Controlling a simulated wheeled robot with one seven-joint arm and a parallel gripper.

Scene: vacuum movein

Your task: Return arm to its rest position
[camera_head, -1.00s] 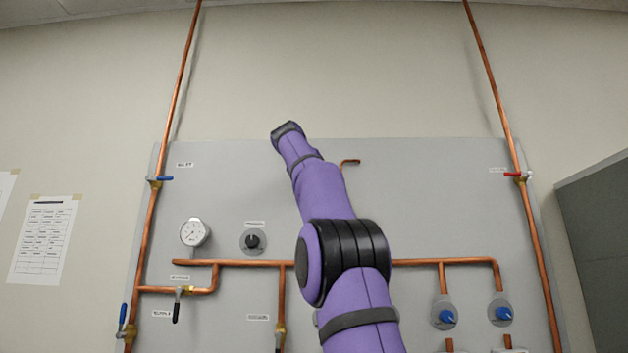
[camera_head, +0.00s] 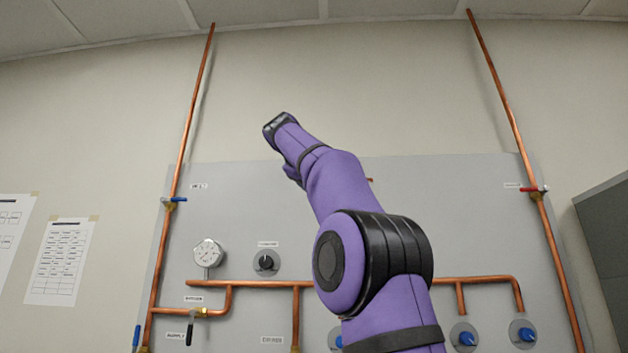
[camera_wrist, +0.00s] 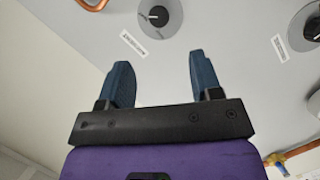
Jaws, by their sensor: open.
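My gripper (camera_wrist: 158,82) shows in the wrist view with its two blue fingers apart and nothing between them. Beyond the fingers are the grey panel (camera_wrist: 205,30) and a black knob (camera_wrist: 158,16). In the head view my purple arm reaches up and left in front of the panel (camera_head: 460,200), its far end above the panel's top edge. The gripper's fingers cannot be made out there.
A pressure gauge (camera_head: 208,253) and a black knob (camera_head: 266,262) sit left of my arm. Copper pipes (camera_head: 240,284) run over the panel. Blue knobs (camera_head: 465,336) are at lower right. A dark grey cabinet (camera_head: 606,235) stands at the right.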

